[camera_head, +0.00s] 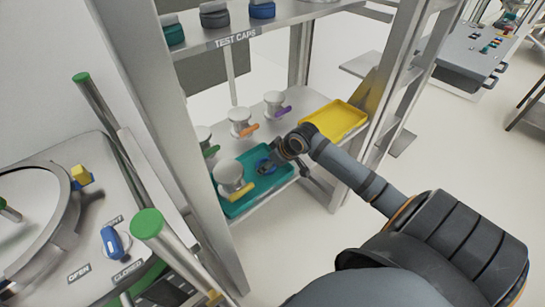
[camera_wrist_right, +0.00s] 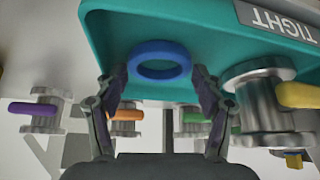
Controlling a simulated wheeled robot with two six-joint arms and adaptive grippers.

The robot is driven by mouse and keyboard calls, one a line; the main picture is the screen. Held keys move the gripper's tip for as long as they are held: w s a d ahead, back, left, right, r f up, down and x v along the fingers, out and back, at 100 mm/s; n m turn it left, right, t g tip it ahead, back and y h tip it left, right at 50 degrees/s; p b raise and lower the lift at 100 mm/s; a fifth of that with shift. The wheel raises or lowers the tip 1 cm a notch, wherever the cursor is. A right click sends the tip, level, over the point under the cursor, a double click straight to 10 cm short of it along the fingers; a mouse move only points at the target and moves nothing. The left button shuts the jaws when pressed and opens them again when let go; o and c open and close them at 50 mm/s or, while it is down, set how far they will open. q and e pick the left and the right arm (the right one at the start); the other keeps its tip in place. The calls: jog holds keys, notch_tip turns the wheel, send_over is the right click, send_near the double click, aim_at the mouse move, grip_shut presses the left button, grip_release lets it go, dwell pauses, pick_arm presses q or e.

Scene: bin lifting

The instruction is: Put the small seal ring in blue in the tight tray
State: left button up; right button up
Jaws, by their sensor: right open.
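The blue seal ring (camera_wrist_right: 136,60) is at the teal tray (camera_wrist_right: 108,28), whose label reads TIGHT in the right wrist view. The ring (camera_head: 264,165) also shows over the floor of the teal tray (camera_head: 237,208) in the head view. It looks flat on the tray floor. My right gripper (camera_wrist_right: 158,80) is open, with a fingertip near each side of the ring and no clear grip on it. In the head view my right gripper (camera_head: 277,158) is over the tray and hides part of it. My left gripper is not in view.
A metal valve with a yellow handle (camera_head: 239,191) stands at the teal tray's left side. Valves with orange (camera_head: 249,130) and purple (camera_head: 284,111) handles stand behind. A yellow tray (camera_head: 335,118) lies to the right. The TEST CAPS shelf (camera_head: 280,28) is above, and a rack post (camera_head: 392,85) stands right.

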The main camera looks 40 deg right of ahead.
jog(key=p+v, duration=0.2)
jog(key=v, duration=0.4)
jog(key=shift+s+d+r+p, duration=0.1)
jog(key=shift+d+r+p, duration=0.1)
jog(key=shift+r+p, duration=0.15)
jog(key=p+v, duration=0.5)
jog(key=p, duration=0.2)
jog(key=shift+s+a, duration=0.1)
